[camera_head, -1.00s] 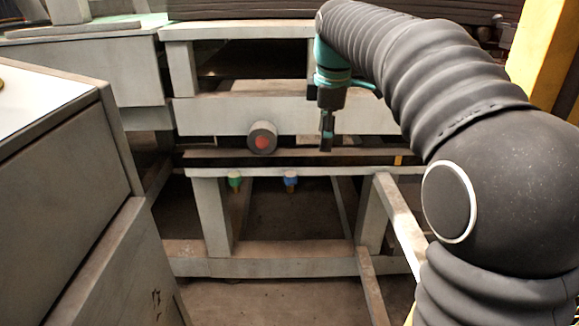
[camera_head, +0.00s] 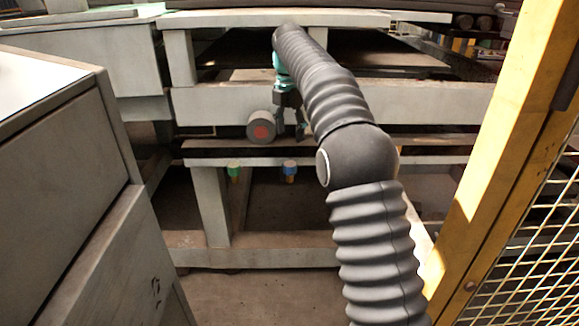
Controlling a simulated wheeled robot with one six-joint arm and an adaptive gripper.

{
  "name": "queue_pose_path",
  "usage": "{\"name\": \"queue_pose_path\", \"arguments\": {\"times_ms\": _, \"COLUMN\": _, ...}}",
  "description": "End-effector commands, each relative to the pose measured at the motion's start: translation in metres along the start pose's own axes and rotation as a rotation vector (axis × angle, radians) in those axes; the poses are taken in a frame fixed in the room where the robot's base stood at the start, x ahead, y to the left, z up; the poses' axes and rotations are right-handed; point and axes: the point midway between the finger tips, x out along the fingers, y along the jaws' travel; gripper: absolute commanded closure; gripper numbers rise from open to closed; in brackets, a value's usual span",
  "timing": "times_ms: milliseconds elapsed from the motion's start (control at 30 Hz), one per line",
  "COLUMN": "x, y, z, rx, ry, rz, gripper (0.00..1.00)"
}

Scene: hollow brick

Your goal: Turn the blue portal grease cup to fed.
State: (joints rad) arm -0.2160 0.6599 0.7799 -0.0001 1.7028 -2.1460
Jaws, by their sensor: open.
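The blue grease cup (camera_head: 290,167) hangs on the front edge of the low grey frame, with a brownish lower part beneath its blue cap. It is small, and its turned position cannot be read. My gripper (camera_head: 291,131) points down above the blue cup, with its fingers apart and nothing seen between them. It looks clear of the cup; the depth between them is hard to judge.
A green cup (camera_head: 234,168) hangs left of the blue one. A dark round knob with a red centre (camera_head: 262,131) is just left of my gripper. A grey cabinet (camera_head: 70,180) stands at left, a yellow post (camera_head: 500,150) with mesh at right.

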Motion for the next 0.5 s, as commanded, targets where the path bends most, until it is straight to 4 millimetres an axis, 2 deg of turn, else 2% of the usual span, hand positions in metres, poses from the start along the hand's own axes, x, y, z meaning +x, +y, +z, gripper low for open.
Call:
{"name": "queue_pose_path", "arguments": {"times_ms": 33, "x": 0.014, "y": 0.000, "z": 0.000, "rx": 0.000, "ry": 0.001, "rz": -0.002, "gripper": 0.36}}
{"name": "queue_pose_path", "arguments": {"times_ms": 100, "x": 0.027, "y": -0.001, "z": -0.001, "rx": 0.001, "ry": 0.001, "rz": -0.001, "gripper": 0.36}}
{"name": "queue_pose_path", "arguments": {"times_ms": 300, "x": 0.063, "y": -0.001, "z": -0.001, "rx": 0.001, "ry": 0.002, "rz": -0.002, "gripper": 0.36}}
{"name": "queue_pose_path", "arguments": {"times_ms": 500, "x": 0.091, "y": -0.001, "z": 0.000, "rx": 0.002, "ry": 0.000, "rz": -0.001, "gripper": 0.36}}
